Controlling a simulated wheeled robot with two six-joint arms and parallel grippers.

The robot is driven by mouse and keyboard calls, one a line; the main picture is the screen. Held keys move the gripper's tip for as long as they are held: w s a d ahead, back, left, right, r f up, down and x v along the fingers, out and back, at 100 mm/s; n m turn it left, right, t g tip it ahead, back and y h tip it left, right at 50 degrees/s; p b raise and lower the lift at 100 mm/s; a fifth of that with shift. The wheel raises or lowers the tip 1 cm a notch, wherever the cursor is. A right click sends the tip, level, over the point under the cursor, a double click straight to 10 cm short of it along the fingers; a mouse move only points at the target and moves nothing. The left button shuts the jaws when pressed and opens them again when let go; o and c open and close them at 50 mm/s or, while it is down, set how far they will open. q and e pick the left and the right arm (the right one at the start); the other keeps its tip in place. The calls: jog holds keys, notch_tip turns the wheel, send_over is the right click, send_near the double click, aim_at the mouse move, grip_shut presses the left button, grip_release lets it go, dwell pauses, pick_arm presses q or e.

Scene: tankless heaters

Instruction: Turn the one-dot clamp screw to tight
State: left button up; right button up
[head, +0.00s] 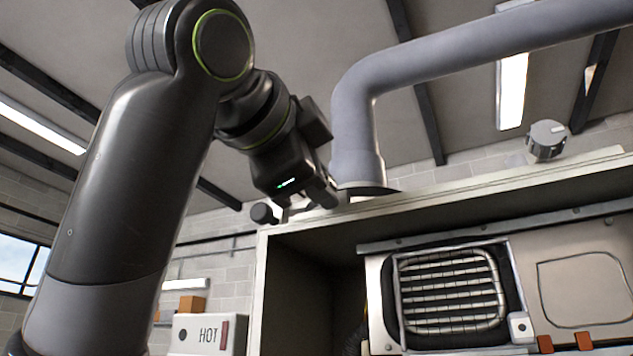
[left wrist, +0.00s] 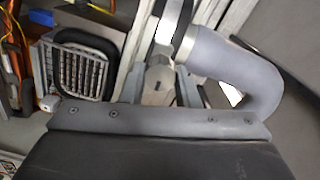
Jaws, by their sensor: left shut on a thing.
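My left gripper (head: 318,198) reaches down to the top front edge of the heater cabinet (head: 440,192), just left of the foot of the grey flue pipe (head: 352,120). In the left wrist view its fingers (left wrist: 162,88) are shut on a pale clamp screw head (left wrist: 158,84) with a small dark mark, beside the pipe's pale collar band (left wrist: 190,42). The mark is too small to read as one dot. In the head view the gripper mostly hides the screw. My right gripper is not in view.
A dark round knob (head: 263,213) sticks out by the cabinet's top left corner, close to the gripper. A grey round cap (head: 547,138) stands on top at the right. The open cabinet front shows a finned grille (head: 452,290). A HOT box (head: 208,335) is at lower left.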

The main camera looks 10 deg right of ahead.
pick_arm(q)
jog(key=m, duration=0.5)
jog(key=shift+f+m, duration=0.1)
jog(key=shift+m, duration=0.2)
dwell(0.4)
jog(key=o, duration=1)
jog(key=shift+b, duration=0.3)
jog(key=b+v, duration=0.6)
jog(key=v, duration=1.1)
jog(key=shift+s+a, duration=0.15)
jog(key=shift+s, duration=0.1)
